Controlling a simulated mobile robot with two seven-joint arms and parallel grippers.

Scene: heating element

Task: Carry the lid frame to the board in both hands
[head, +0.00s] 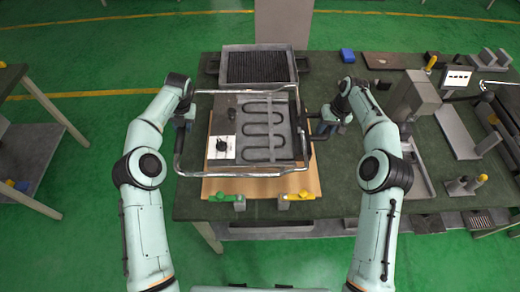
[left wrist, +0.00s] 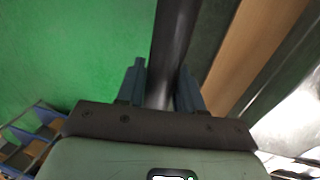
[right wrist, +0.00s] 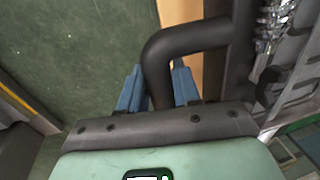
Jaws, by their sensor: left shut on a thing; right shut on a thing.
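The lid frame (head: 235,174) is a rounded rectangle of metal tube with dark side handles. In the head view it is over the wooden board (head: 262,187), framing a grey tray (head: 292,148) with a dark winding heating element (head: 263,130). I cannot tell how high the frame is above the board. My left gripper (head: 186,120) is shut on its left side; in the left wrist view a dark tube (left wrist: 172,45) runs between the fingers. My right gripper (head: 327,122) is shut on its right handle, a bent dark tube (right wrist: 185,38) in the right wrist view.
A green clamp (head: 226,197) and a yellow clamp (head: 297,196) sit at the board's front edge. A black-ribbed tray (head: 258,66) stands behind. A grey press-like machine (head: 414,98) and a blue block (head: 347,55) are to the right. Bare table lies left of the machine.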

